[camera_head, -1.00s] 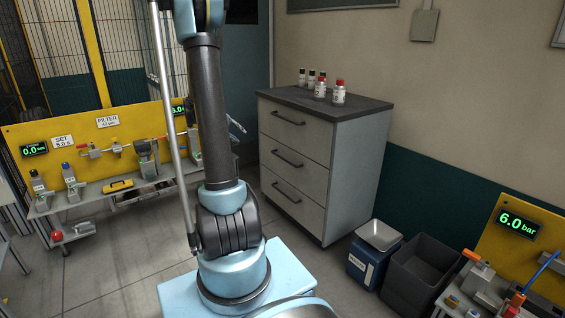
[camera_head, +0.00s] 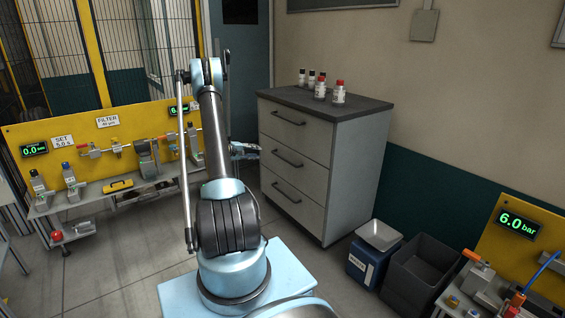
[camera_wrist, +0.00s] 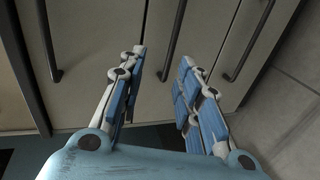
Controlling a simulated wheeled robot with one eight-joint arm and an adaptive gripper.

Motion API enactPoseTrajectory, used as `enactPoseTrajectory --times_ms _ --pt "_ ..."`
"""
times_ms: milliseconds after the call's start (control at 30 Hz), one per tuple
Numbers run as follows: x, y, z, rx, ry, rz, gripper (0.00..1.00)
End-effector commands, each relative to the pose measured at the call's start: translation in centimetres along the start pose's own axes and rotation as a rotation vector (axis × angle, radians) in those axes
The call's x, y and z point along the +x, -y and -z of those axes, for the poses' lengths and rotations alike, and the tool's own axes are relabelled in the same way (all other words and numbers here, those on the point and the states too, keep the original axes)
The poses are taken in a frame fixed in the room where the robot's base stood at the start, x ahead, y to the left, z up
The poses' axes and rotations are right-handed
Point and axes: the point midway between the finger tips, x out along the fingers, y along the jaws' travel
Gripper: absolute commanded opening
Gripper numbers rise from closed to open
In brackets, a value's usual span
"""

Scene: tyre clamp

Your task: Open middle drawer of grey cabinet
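The grey cabinet (camera_head: 345,165) stands by the wall with three drawers, all closed. Its middle drawer (camera_head: 296,171) has a dark bar handle (camera_head: 286,159). My gripper (camera_head: 255,148) is at the left of the cabinet front, near the level of that handle. In the wrist view my gripper (camera_wrist: 161,58) is open and empty, pointing at the drawer fronts. The middle handle (camera_wrist: 174,40) appears between the two fingertips, apparently beyond them; the exact gap is unclear. The top handle (camera_wrist: 48,42) lies left and the bottom handle (camera_wrist: 249,42) right.
Several small bottles (camera_head: 320,90) stand on the cabinet top. A yellow-panelled bench (camera_head: 110,150) is behind my arm at left. Floor is clear before the cabinet.

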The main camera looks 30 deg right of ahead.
Motion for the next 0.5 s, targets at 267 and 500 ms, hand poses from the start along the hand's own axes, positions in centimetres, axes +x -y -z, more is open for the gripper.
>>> enactPoseTrajectory --times_ms 267,500 --pt "3.9 4.5 0.0 -0.030 0.014 -0.091 0.32" --pt "5.1 5.5 -0.2 -0.039 0.019 -0.116 0.32"
